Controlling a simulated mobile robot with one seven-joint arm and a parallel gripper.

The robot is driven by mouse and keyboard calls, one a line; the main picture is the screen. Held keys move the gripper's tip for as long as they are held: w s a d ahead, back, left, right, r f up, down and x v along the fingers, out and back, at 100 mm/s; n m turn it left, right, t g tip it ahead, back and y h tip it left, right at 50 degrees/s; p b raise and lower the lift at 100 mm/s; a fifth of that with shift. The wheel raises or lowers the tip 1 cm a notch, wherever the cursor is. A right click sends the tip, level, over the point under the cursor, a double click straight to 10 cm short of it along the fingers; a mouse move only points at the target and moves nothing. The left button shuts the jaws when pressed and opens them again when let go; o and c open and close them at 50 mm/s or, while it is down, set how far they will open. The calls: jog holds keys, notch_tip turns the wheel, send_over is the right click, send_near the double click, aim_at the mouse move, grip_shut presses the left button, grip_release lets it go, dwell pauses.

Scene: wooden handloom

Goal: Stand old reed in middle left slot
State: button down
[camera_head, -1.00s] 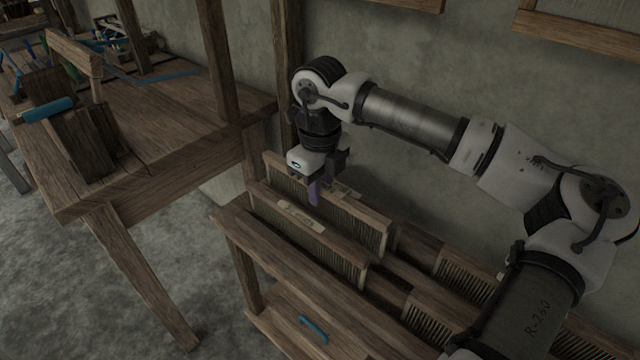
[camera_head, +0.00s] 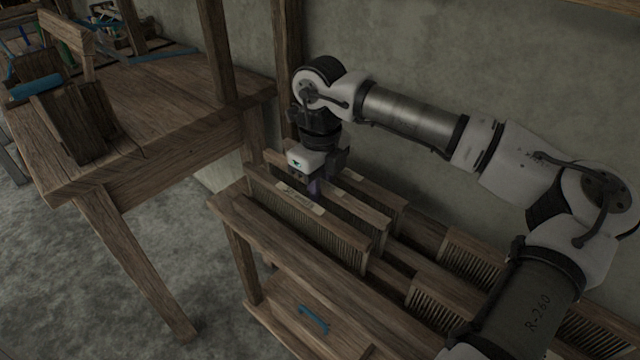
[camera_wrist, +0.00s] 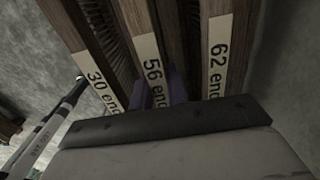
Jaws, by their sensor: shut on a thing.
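My gripper (camera_head: 316,187) points down over the left end of the wooden rack (camera_head: 285,248). Its purple fingers are shut on the middle of three wooden reeds, the reed labelled "56 en…" (camera_wrist: 153,70). This held reed (camera_head: 366,211) stands upright between a front reed (camera_head: 325,224) and a back reed (camera_head: 390,201). In the wrist view the neighbours are the reed labelled "30 en…" (camera_wrist: 97,85) on the left and the reed labelled "62 en…" (camera_wrist: 218,60) on the right. The held reed's lower edge and the slot are hidden, so I cannot tell how deep it sits.
More reeds (camera_head: 475,262) stand in the rack's right part, partly behind my arm. A blue-handled tool (camera_head: 313,319) lies on the lower shelf. A wooden bench (camera_head: 165,110) stands at the left, and a wall runs close behind the rack.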

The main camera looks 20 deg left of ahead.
jog(key=c, duration=1.3)
grip_release()
notch_tip(320, 180, up, 14)
jog(key=shift+f+p, duration=0.1)
jog(key=shift+p, duration=1)
